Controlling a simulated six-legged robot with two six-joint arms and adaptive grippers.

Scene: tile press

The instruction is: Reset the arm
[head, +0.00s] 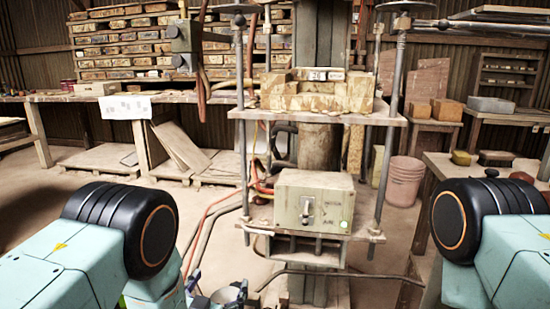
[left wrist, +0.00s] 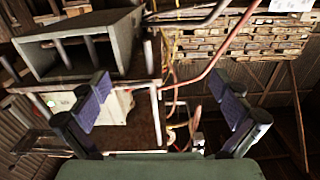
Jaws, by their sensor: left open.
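My left gripper (head: 218,292) shows in part at the bottom edge of the head view, low in front of the press. In the left wrist view, the two purple-padded fingers of my left gripper (left wrist: 165,103) stand wide apart with nothing between them. The press's control box (head: 313,200), beige with a lever and a green light, stands on a lower shelf in the middle. It is partly hidden behind a finger in the left wrist view (left wrist: 112,108). My right gripper is not in view; only part of my right arm shows at the right.
The press's upper platform (head: 320,116) bears patterned tile blocks. Hoses and cables (head: 205,230) run left of the press. A pink bucket (head: 404,181) stands behind it at right. A table (head: 445,165) with small objects is at right, a long workbench (head: 60,97) at back left.

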